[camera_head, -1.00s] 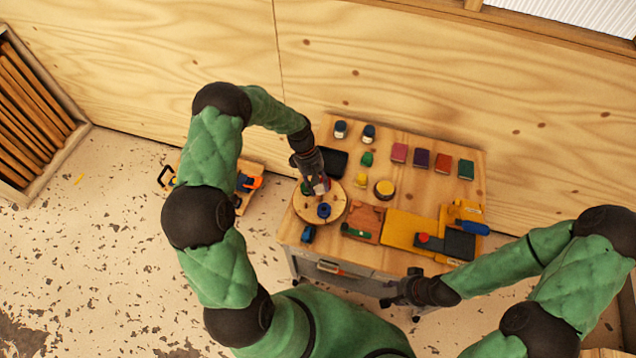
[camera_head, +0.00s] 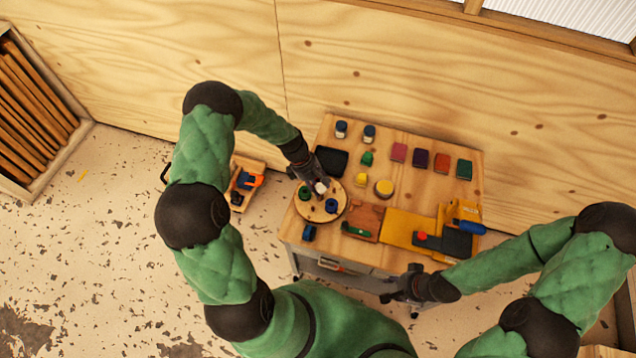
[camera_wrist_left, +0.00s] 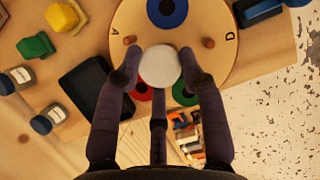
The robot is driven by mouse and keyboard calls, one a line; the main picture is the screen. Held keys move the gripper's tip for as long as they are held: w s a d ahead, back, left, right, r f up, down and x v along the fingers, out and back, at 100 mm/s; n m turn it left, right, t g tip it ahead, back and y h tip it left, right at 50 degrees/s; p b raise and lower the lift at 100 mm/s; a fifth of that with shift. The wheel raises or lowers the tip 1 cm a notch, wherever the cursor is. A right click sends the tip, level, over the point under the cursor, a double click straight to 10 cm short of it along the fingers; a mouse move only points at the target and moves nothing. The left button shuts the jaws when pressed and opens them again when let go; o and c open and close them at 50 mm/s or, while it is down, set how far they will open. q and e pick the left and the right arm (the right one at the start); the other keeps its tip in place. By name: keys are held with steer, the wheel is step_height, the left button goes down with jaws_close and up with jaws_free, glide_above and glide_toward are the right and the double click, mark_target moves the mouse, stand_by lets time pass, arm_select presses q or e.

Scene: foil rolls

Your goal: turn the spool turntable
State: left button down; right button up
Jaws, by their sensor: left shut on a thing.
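The round wooden turntable (camera_head: 312,214) lies at the left of the table and bears coloured spools. A blue spool (camera_head: 331,205) and a green spool (camera_head: 305,193) show on it. My left gripper (camera_head: 320,187) is over the turntable, its fingers closed around a white round-topped piece (camera_wrist_left: 160,66) standing up near the disc's middle. The wrist view also shows wooden pegs, letters A and D, and red (camera_wrist_left: 140,92) and green (camera_wrist_left: 185,95) spools partly hidden by my fingers. My right gripper (camera_head: 400,288) hangs by the table's front edge; its finger gap is unclear.
A black tray (camera_head: 331,161) sits just behind the turntable. A yellow round piece (camera_head: 383,188) and a brown block (camera_head: 364,222) are to its right. A small blue piece (camera_head: 309,232) is in front. Bottles and coloured blocks stand at the back.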

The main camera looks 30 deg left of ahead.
arm_select(q)
steer(key=shift+s+d+n+t+p, duration=0.15)
steer(key=shift+n+t+p, duration=0.35)
steer(key=shift+n, duration=0.6)
steer(key=c, duration=0.7)
jaws_free()
steer(key=shift+c, duration=0.2)
steer(key=shift+r, duration=0.2)
steer(key=v, duration=1.1)
steer(key=shift+r, duration=0.35)
